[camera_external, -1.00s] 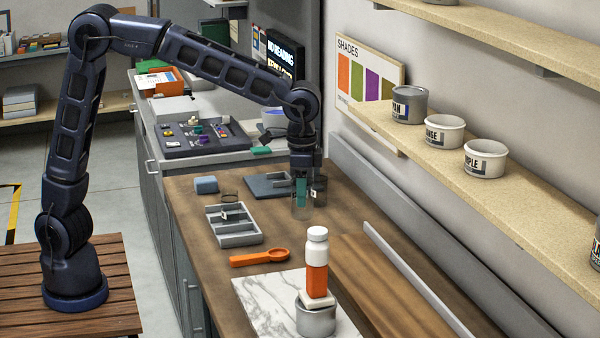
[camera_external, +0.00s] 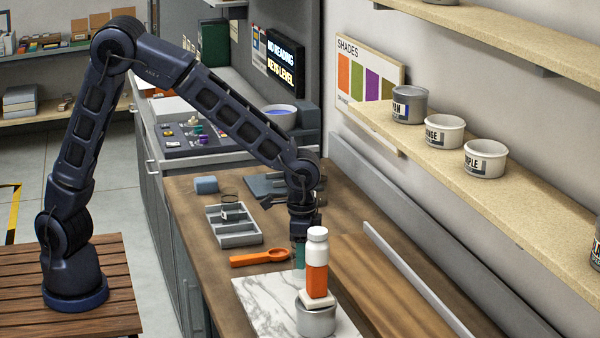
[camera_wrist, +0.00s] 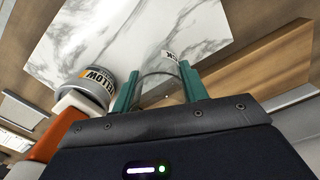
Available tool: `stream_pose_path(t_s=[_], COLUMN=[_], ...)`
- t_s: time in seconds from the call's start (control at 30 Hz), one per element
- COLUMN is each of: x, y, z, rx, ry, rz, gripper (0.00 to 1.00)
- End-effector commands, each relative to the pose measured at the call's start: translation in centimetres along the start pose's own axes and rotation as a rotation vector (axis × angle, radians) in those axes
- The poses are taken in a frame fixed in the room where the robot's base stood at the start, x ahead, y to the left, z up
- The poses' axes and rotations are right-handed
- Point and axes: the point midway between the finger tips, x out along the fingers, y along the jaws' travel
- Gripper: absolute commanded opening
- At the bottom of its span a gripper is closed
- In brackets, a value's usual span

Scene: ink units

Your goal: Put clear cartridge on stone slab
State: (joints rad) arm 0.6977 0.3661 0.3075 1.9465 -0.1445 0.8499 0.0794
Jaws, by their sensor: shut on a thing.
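The clear cartridge (camera_wrist: 157,75) is a see-through cylinder with a small white label, seen between my gripper's green fingers in the wrist view. My gripper (camera_external: 299,256) points down and is shut on it, at the far edge of the marble slab. The stone slab (camera_external: 258,293) is white with grey veins and lies flat on the bench; it fills the upper middle of the wrist view (camera_wrist: 110,38). In the external view, the cartridge is hard to make out, and the orange-and-white bottle partly hides the gripper.
A grey pot (camera_external: 316,321) stands on the slab's right part, with an orange-and-white bottle (camera_external: 317,278) stacked above it, close to my gripper. The slab's left part is clear.

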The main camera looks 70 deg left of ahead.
Motion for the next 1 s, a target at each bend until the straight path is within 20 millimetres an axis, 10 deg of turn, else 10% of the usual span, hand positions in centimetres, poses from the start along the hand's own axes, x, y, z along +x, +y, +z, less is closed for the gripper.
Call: stream_pose_path(t_s=[0.87,0.9,1.0], x=[4.9,4.8,4.8], y=[0.0,0.0,0.0], z=[0.0,0.0,0.0], rx=[-0.001,0.0,0.0], ry=[0.0,0.0,0.0], rz=[0.0,0.0,0.0], gripper=[0.18,0.51,0.65])
